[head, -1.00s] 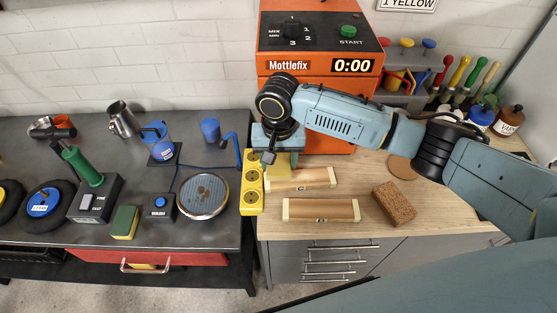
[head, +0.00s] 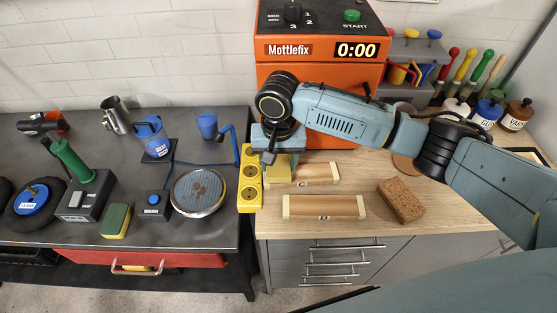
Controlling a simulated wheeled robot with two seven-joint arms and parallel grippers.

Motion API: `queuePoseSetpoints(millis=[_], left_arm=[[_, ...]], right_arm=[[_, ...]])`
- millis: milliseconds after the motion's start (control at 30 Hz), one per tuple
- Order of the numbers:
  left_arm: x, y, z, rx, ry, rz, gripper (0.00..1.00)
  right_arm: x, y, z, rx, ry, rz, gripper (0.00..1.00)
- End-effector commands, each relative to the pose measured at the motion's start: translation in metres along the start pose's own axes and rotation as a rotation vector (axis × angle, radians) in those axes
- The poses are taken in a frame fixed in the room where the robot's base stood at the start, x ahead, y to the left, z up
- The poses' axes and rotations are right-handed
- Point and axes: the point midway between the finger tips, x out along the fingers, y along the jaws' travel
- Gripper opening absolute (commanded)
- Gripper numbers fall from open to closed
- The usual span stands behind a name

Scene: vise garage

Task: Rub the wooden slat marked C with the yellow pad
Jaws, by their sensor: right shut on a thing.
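My right gripper (head: 275,146) reaches in from the right and points down over the left end of the back wooden slat. It is shut on the yellow pad (head: 279,169), which shows just below the fingers. The back wooden slat (head: 318,172) lies on the light wood worktop, its left end partly hidden by the pad and gripper. I cannot tell whether the pad touches it. A second wooden slat (head: 325,204) with pale ends lies in front, clear of the gripper. Each slat has a small mark on its front edge, too small to read surely. My left gripper is not in view.
A yellow socket strip (head: 249,188) stands close left of the gripper. A cork-like brown block (head: 401,200) lies right of the slats. The orange Mottlefix machine (head: 318,76) stands behind. A green-and-yellow sponge (head: 116,220) and round plate (head: 198,192) are on the dark bench.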

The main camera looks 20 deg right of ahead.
Motion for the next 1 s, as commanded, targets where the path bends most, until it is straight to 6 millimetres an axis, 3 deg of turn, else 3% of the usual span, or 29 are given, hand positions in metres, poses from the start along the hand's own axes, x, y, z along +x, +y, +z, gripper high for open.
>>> queuePoseSetpoints(millis=[1000], left_arm=[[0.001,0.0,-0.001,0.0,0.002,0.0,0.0]], right_arm=[[0.018,0.0,0.0,0.0,-0.001,0.0,0.35]])
